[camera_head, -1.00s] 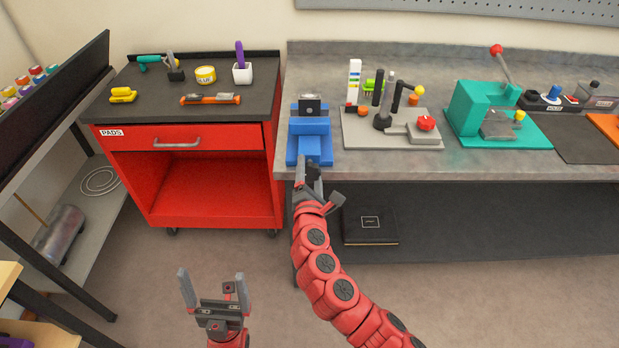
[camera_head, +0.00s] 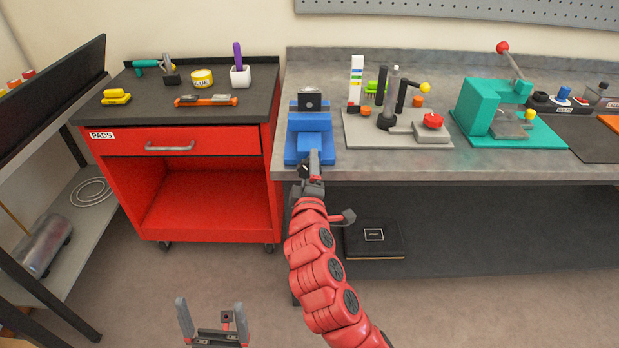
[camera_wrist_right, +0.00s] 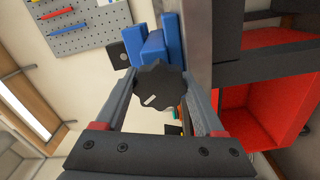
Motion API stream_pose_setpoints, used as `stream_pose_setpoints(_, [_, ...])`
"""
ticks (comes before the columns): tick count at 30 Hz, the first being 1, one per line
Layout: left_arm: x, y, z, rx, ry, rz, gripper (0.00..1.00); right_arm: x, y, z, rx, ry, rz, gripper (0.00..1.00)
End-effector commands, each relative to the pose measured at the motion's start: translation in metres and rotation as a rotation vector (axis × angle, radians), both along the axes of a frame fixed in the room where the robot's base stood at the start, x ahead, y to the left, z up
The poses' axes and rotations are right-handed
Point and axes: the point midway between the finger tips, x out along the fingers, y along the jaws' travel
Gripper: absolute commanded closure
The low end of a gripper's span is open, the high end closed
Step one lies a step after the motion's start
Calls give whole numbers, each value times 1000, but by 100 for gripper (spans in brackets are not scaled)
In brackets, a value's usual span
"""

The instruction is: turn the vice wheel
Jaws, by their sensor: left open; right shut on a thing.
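The blue vice (camera_head: 310,124) stands at the left front corner of the grey workbench. Its wheel, a dark lobed knob with a white mark (camera_wrist_right: 160,86), shows in the right wrist view in front of the blue vice body. My right gripper (camera_head: 314,166) is at the front of the vice, shut on the wheel, with one finger on each side of it in the right wrist view (camera_wrist_right: 162,98). In the head view the wheel is mostly hidden by the gripper. My left gripper (camera_head: 211,314) is open and empty, low in front of the red cart.
A grey fixture with a red knob (camera_head: 400,128) and a teal press (camera_head: 490,108) stand right of the vice on the workbench (camera_head: 400,168). The red tool cart (camera_head: 200,195) stands close on the left. A black box (camera_head: 374,240) lies on the lower shelf.

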Motion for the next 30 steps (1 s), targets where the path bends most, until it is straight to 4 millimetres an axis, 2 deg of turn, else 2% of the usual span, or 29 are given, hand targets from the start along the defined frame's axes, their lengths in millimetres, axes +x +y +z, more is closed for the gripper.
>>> stream_pose_setpoints(1, [0,0,-11,0,0,0,0,0,-1,-6,43,1,-2,85])
stream_pose_setpoints(3, [0,0,-17,0,0,0,0,0,-1,-5,104,-1,-1,85])
stream_pose_setpoints(12, [0,0,-38,0,0,0,0,0,0,-4,313,0,0,85])
stream_pose_setpoints(21, [0,0,-48,0,0,0,0,0,0,-3,415,3,-2,85])
stream_pose_setpoints(30, [0,0,-49,0,0,0,0,0,0,-2,435,4,-2,85])
